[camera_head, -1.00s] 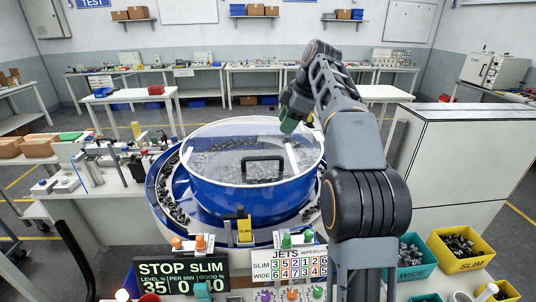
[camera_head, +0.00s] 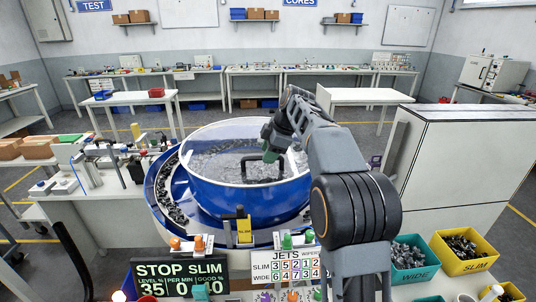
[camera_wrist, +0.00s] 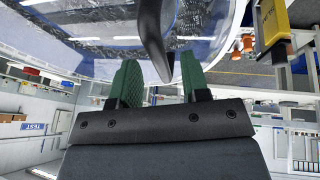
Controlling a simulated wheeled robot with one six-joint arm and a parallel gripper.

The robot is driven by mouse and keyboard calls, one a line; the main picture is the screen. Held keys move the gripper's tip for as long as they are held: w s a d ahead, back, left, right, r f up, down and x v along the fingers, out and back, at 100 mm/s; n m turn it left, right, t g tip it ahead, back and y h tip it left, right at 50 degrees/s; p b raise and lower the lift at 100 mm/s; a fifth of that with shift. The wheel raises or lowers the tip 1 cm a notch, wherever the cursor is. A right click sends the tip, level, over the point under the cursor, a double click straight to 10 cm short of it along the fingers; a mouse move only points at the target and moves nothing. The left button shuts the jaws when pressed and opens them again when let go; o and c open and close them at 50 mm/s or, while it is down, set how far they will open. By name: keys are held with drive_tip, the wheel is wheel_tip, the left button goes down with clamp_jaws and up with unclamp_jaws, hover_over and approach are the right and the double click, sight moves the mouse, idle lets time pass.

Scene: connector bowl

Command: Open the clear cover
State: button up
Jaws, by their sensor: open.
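The clear cover (camera_head: 218,150) lies shut on the blue bowl (camera_head: 225,190), and dark connectors show through it. A black handle (camera_head: 243,170) stands up from the front part of the cover. My gripper (camera_head: 271,150) is open, its green fingers at the handle's upper right in the head view, partly hiding it. In the wrist view, the dark handle (camera_wrist: 152,35) reaches down between my two green fingers (camera_wrist: 158,68), with gaps showing on both sides. Whether it touches either finger, I cannot tell.
A yellow SLIM tag (camera_head: 244,231) hangs at the bowl's front. A STOP SLIM display (camera_head: 180,278) and a JETS board (camera_head: 287,265) stand before it. A white cabinet (camera_head: 460,170) is at the right, near teal and yellow bins (camera_head: 465,263) of connectors.

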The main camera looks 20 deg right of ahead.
drive_tip(key=shift+w+a+f, duration=0.1)
drive_tip(key=shift+a+f, duration=0.05)
drive_tip(key=shift+f, duration=0.2)
clamp_jaws()
idle(0.5)
